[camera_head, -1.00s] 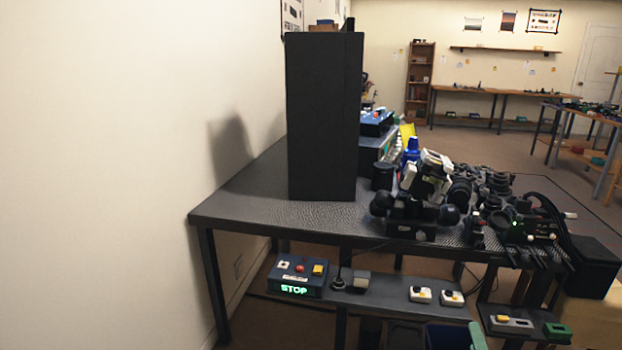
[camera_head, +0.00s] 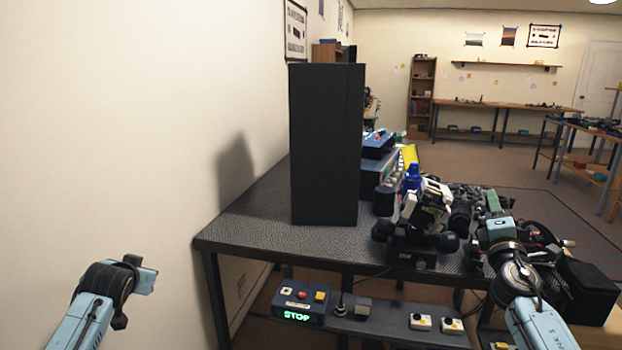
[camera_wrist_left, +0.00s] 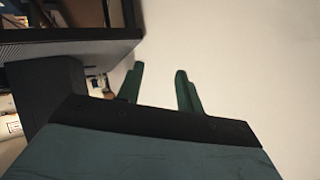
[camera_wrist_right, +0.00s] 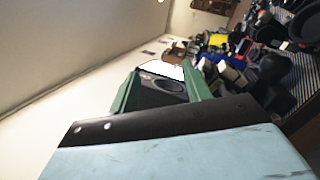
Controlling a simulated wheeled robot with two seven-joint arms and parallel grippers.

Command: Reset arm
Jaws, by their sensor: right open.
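My left arm (camera_head: 95,310) has come into the lower left of the head view, in front of the bare wall. In the left wrist view my left gripper (camera_wrist_left: 158,80) has its two green fingers apart, with nothing between them and pale wall behind. My right arm (camera_head: 540,320) comes in from the lower right of the head view. My right gripper (camera_head: 493,203) points away from me over the right part of the table and hides some of the gear there. In the right wrist view its green fingers (camera_wrist_right: 160,90) are apart; a dark box-like thing shows beyond them.
A tall black box (camera_head: 327,150) stands on the dark table (camera_head: 245,225) near the wall. Black and white gear (camera_head: 425,205) crowds the table's right half. A control box reading STOP (camera_head: 301,304) sits on the lower shelf. The table's left end is clear.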

